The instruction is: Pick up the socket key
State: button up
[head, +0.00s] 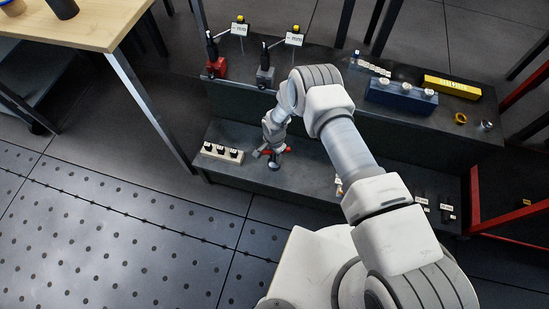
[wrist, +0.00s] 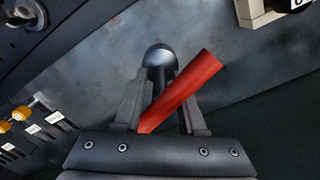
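The socket key has a red crossbar handle (wrist: 185,92) and a dark shaft with a rounded dark end (wrist: 159,55). In the wrist view the red bar runs diagonally across my gripper (wrist: 162,100), covering part of the right finger. The fingers are close together on both sides of the dark shaft and appear shut on it; the contact is partly hidden by the bar. In the head view my gripper (head: 272,146) points down at the lower shelf, with the red handle (head: 262,153) at its fingers. Any gap between the key and the shelf is unclear.
A white block with dark round pieces (head: 222,152) sits left on the lower shelf (head: 310,180). The upper shelf carries a red stand (head: 216,68), a grey stand (head: 265,75), a blue block (head: 400,98) and a yellow block (head: 452,87). A wooden table (head: 85,25) stands left.

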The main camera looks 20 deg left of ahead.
grip_shut()
dwell(1.1)
